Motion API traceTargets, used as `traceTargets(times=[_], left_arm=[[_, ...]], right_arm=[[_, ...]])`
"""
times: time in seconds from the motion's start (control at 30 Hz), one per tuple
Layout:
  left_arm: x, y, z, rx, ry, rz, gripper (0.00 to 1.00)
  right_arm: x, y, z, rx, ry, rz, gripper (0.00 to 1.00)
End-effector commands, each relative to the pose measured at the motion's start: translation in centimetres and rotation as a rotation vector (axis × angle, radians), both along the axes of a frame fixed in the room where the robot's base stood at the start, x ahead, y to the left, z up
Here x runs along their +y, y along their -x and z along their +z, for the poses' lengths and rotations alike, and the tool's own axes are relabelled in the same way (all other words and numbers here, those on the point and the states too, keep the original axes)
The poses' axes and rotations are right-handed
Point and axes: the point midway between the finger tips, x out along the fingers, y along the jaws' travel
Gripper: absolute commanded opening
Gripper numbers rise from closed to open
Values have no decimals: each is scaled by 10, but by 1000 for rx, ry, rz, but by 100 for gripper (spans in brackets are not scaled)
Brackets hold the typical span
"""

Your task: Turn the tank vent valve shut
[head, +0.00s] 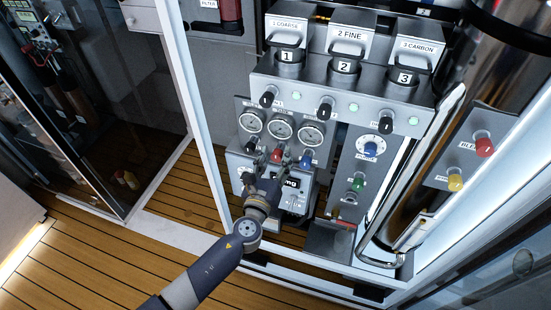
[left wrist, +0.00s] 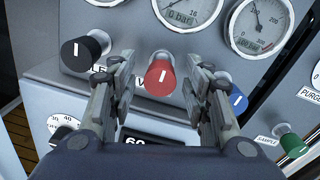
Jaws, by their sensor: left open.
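A row of three knobs sits under the gauges. The red knob (head: 277,155) is in the middle, with a black knob (head: 250,151) on its left and a blue knob (head: 306,158) on its right. Their labels are too small or covered to read, so I cannot tell which is the tank vent valve. In the left wrist view the red knob (left wrist: 161,74) shows its white line upright between the fingers of my open left gripper (left wrist: 160,92). The fingers seem apart from it. In the head view my left gripper (head: 277,181) is just below the row.
Round gauges (head: 281,131) sit above the knobs. A digital display box (head: 292,184) is behind and below my gripper. A green knob (head: 356,184) and a dial (head: 373,147) are to the right. A shiny pipe (head: 398,200) and white frame posts bound the panel.

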Motion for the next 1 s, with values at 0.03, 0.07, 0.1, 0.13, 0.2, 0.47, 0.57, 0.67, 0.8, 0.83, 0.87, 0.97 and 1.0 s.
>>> traceTargets(times=[0.03, 0.07, 0.1, 0.13, 0.2, 0.47, 0.57, 0.67, 0.8, 0.83, 0.87, 0.97, 1.0], left_arm=[[0, 1, 0, 0, 0, 0, 45], [1, 2, 0, 0, 0, 0, 45], [1, 4, 0, 0, 1, 0, 45], [2, 7, 0, 0, 1, 0, 45], [5, 16, -1, 1, 1, 0, 45], [19, 69, 0, 3, -1, -1, 45], [24, 87, 1, 3, -1, -2, 45], [28, 102, 1, 2, -1, -1, 45], [31, 113, 2, 1, 0, 1, 45], [32, 114, 2, 1, -1, 1, 45], [32, 115, 2, 1, -1, 0, 45], [32, 116, 3, 0, -1, 0, 45], [32, 116, 3, 0, -1, 0, 45]], right_arm=[[1, 0, 0, -1, -1, 0, 64], [1, 0, 0, -1, -1, 0, 64], [1, 0, 0, -1, -1, 0, 64], [1, 0, 0, -1, -1, 0, 64], [1, 0, 0, -1, -1, 0, 64], [1, 0, 0, 0, -1, 0, 64], [1, 0, 0, 0, -1, 0, 64], [1, 0, 0, 0, -1, 0, 64], [1, 0, 0, 0, -1, -1, 64], [1, 0, 0, 0, -1, -1, 64], [1, 0, 0, 0, -1, -1, 64], [1, 0, 0, 0, -1, 0, 64], [1, 0, 0, 0, -1, 0, 64]])
